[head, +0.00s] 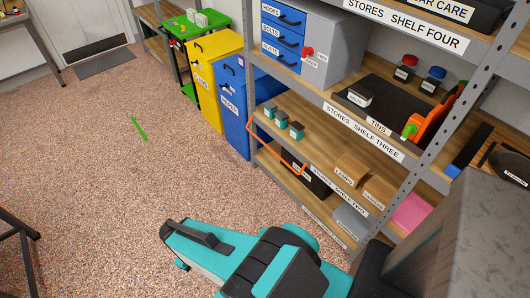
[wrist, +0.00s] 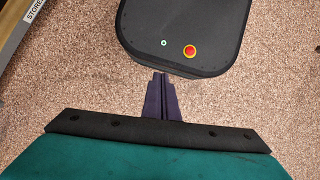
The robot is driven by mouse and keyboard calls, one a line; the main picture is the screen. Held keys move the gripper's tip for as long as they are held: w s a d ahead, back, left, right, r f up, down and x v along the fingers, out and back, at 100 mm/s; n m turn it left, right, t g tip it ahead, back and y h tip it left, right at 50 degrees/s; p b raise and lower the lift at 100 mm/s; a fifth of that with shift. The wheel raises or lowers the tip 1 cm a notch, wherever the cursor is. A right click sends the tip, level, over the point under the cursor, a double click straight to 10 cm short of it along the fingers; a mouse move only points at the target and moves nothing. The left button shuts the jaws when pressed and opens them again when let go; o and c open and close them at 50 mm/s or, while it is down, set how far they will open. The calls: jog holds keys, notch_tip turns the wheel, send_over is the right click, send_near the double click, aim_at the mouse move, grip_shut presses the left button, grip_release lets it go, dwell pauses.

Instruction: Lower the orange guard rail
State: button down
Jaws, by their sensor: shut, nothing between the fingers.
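The orange guard rail (head: 276,151) is a thin bent bar at the front of the lower shelving, at its left part, in the head view. It runs slantwise along the shelf front, with short bent ends; I cannot tell exactly how it is attached. My gripper (wrist: 162,82) shows in the wrist view with its dark fingers together and empty, above the carpet near my own base. In the head view my teal arm fills the bottom middle, well in front of the rail, and the fingers cannot be made out. The rail is not in the wrist view.
Small teal-topped boxes (head: 281,119) and a cardboard box (head: 351,171) stand on the shelf by the rail. A blue cabinet (head: 236,108) and a yellow one (head: 214,80) stand left of the shelving. A green strip (head: 139,128) lies on the otherwise clear carpet.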

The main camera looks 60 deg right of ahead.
jog(key=w+d+f+n+t+h+b, duration=0.1)
jog(key=w+d+n+b, duration=0.1)
jog(key=w+d+b, duration=0.5)
jog(key=w+d+f+n+t+h+b, duration=0.1)
jog(key=w+d+n+h, duration=0.3)
jog(key=d, duration=0.7)
jog(key=w+d+f+n+t+y+b, duration=0.1)
jog(key=w+d+b, duration=0.4)
jog(key=w+d, duration=0.3)
jog(key=d+r+n+h+b, duration=0.2)
jog(key=d+r+b, duration=0.2)
jog(key=d, duration=1)
jog(key=d+r+n+g+h+b, duration=0.1)
jog(key=d+r+b, duration=0.4)
jog(key=d, duration=1)
jog(key=r+n+h, duration=0.1)
jog(key=n, duration=0.1)
jog(key=shift+s+r+n, duration=0.3)
jog(key=shift+s, duration=0.05)
jog(key=shift+d+f, duration=0.1)
jog(key=shift+f, duration=0.05)
jog(key=b+x, duration=0.1)
jog(key=x, duration=1.2)
jog(key=shift+s+d, duration=0.15)
jog(key=shift+d, duration=0.35)
